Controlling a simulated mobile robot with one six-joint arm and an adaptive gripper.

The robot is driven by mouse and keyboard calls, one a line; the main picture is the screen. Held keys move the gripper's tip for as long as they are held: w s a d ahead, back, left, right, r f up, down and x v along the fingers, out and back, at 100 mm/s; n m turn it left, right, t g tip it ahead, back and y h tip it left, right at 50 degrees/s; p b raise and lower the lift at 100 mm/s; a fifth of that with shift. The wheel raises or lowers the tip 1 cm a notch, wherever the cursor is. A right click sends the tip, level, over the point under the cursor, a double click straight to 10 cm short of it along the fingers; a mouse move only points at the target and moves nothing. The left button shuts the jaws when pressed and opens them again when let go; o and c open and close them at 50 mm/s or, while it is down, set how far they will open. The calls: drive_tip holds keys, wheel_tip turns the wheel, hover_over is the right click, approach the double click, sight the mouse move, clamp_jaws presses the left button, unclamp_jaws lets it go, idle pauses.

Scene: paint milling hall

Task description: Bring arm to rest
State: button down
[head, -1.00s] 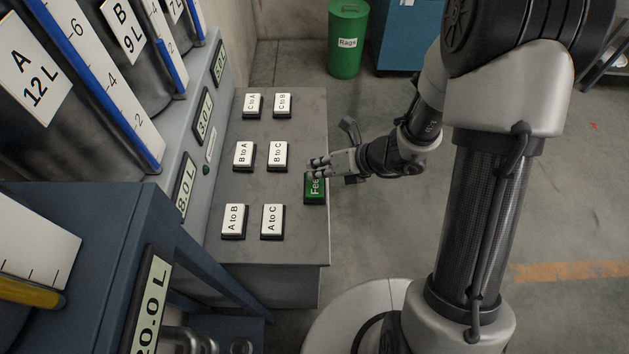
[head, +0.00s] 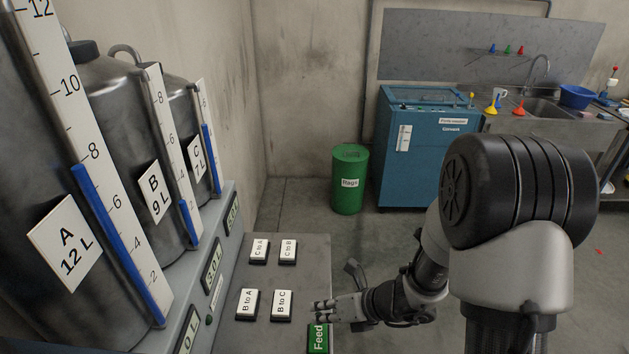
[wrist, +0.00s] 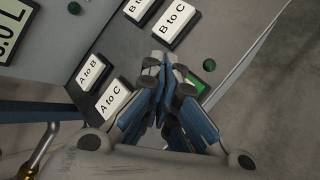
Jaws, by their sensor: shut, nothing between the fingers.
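My gripper (head: 325,311) is shut and empty. In the head view it hovers at the right edge of the grey button panel (head: 312,254), beside the green Feed button (head: 318,339). In the wrist view my gripper (wrist: 168,70) points at the panel and covers most of the green button (wrist: 193,86). Whether the fingertips touch the button or panel cannot be told. My arm reaches in from the right.
Buttons B to A (head: 247,304), B to C (head: 282,305), C to A (head: 259,251) and C to B (head: 288,252) stand left of my gripper. Tanks (head: 130,160) line the left. A Rags bin (head: 349,180) and blue cabinet (head: 425,150) stand behind.

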drive_tip(key=s+a+r+n+g+b, duration=0.1)
drive_tip(key=s+r+n, duration=0.3)
drive_tip(key=r+n, duration=0.3)
drive_tip(key=s+r+n+g+b, duration=0.1)
drive_tip(key=s+r+n, duration=0.45)
drive_tip(key=n, duration=0.35)
drive_tip(key=s+d+r+n+t+h+b, duration=0.1)
drive_tip(key=s+d+r+n+h, duration=0.2)
drive_tip(key=n, duration=0.5)
drive_tip(key=s+d+r+n+t+h+b, duration=0.1)
drive_tip(key=s+d+r+n+h, duration=0.2)
drive_tip(key=d, duration=0.7)
drive_tip(key=s+n+h, duration=0.2)
drive_tip(key=s+n, duration=0.2)
drive_tip(key=n, duration=0.1)
drive_tip(key=shift+s+r+t, duration=0.3)
drive_tip(key=shift+s+r, duration=0.05)
drive_tip(key=shift+s, duration=0.05)
